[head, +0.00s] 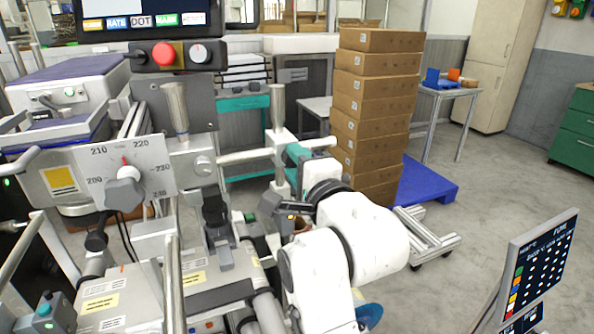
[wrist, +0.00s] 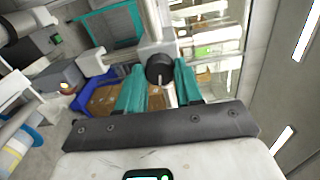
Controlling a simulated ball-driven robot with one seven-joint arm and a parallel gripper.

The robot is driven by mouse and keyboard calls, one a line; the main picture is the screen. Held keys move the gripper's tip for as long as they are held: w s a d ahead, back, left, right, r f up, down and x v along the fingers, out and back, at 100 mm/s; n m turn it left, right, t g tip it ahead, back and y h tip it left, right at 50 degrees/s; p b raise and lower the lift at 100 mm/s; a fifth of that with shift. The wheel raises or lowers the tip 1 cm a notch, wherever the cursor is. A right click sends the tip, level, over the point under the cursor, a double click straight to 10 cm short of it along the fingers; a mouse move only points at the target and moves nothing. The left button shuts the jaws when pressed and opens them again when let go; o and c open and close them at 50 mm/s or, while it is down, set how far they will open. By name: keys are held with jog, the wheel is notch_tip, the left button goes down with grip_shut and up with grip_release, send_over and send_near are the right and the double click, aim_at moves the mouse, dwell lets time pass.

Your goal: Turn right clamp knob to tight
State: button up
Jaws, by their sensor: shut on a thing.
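The right clamp knob (wrist: 160,68) is a dark round knob with a pale pointer line, on a light metal clamp block. It sits between the two teal fingers of my gripper (wrist: 160,84) in the wrist view, and they are shut on it. In the head view, my gripper (head: 296,153) reaches from the right to the right clamp (head: 279,140) on its upright post. Its teal fingers hide the knob there. How far the knob is turned cannot be told.
A dial plate (head: 128,172) with numbers and a grey knob stands at the left. Stacked cardboard boxes (head: 375,110) stand behind my arm, near a blue pallet (head: 424,184). The floor at right is open, with a screen (head: 538,268) in front.

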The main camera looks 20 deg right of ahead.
jog(key=shift+f+m+b, duration=0.15)
jog(key=shift+m+b, duration=0.45)
jog(key=shift+m, duration=1)
jog(key=o, duration=1)
jog(key=shift+o, duration=0.2)
jog(key=s+b, duration=0.1)
jog(key=s, duration=1)
